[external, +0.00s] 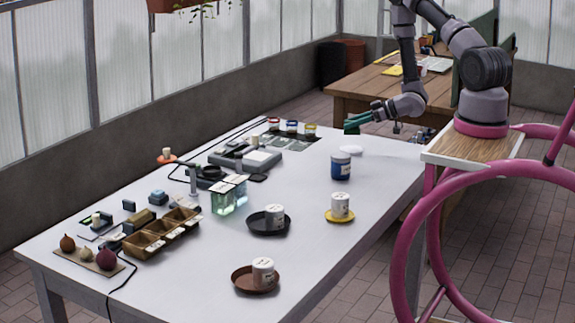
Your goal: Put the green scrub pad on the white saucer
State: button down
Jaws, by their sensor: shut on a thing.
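My gripper (374,112) is held above the far right part of the white table, pointing left. It is shut on the dark green scrub pad (356,122), which shows at the fingertips. The pad's exact edges are too small to make out. Nothing shows on the saucer. The pad appears above it and apart from it.
A blue jar (341,167) stands just in front of the saucer. A white cup on a yellow saucer (340,216), a cup on a black dish (260,230) and a cup on a brown dish (243,283) stand nearer. Small jars (292,126) line the back. Table right of the saucer is clear.

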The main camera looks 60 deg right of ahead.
jog(key=shift+f, duration=2.65)
jog(key=shift+c, duration=1.9)
grip_release()
jog(key=shift+f, duration=0.15)
